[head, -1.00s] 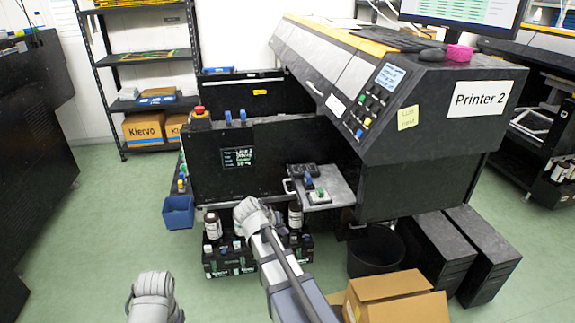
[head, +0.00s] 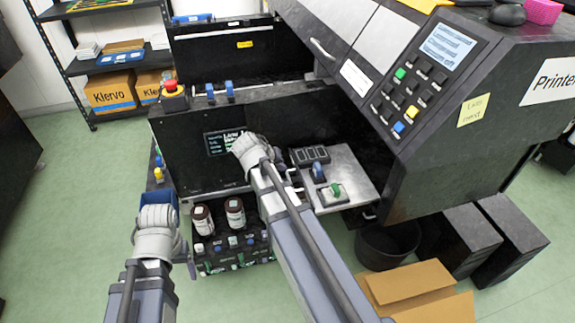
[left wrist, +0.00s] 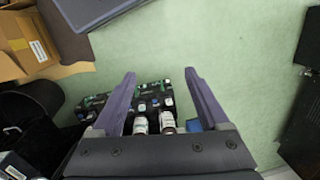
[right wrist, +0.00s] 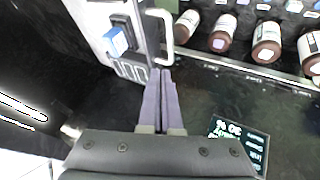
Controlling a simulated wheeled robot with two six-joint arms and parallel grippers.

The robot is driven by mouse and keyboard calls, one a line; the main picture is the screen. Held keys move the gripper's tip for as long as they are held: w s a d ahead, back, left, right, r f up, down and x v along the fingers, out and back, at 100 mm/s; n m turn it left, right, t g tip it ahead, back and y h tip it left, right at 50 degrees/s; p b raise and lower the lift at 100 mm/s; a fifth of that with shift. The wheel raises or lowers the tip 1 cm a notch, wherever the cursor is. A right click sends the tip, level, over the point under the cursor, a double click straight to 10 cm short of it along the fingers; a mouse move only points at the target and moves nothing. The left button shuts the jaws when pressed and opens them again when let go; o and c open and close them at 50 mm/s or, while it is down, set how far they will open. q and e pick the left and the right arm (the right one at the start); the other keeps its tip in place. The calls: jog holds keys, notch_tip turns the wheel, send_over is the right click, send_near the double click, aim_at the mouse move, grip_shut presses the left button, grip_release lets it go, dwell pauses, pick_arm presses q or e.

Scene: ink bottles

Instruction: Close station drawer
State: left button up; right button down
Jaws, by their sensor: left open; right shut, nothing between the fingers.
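The station drawer (head: 350,173) is a grey metal tray sticking out to the left from under Printer 2, with a dark slotted block, a blue lever and a green knob on it. Its pale bar handle (right wrist: 168,42) also shows in the right wrist view. My right gripper (right wrist: 160,72) is shut and empty, its fingertips right by the handle; I cannot tell whether they touch. In the head view the right gripper (head: 240,146) hides part of the drawer's handle end.
A black crate (head: 205,268) with several ink bottles stands on the floor below. A black station panel with a small screen (head: 226,143) rises behind my right gripper. A bin (head: 388,246) and a cardboard box (head: 420,290) stand at right.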

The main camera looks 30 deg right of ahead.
aim_at(297, 175)
pick_arm(q)
jog(key=shift+o, duration=1.4)
jog(key=shift+f+b, duration=0.4)
jog(key=shift+f, duration=0.05)
notch_tip(297, 175, down, 7)
jog(key=b, duration=0.7)
pick_arm(e)
jog(key=x, duration=1)
jog(key=shift+s+d, duration=0.1)
jog(key=shift+d, duration=0.1)
jog(key=s+d, duration=0.2)
jog(key=d, duration=0.7)
jog(key=s+d, duration=0.2)
jog(key=d, duration=0.7)
jog(key=s+d, duration=0.2)
jog(key=d, duration=0.8)
jog(key=shift+s, duration=0.3)
jog(key=shift+d+r, duration=0.1)
jog(key=shift+d, duration=0.15)
pick_arm(q)
jog(key=shift+r, duration=0.15)
pick_arm(e)
jog(key=shift+r, duration=0.1)
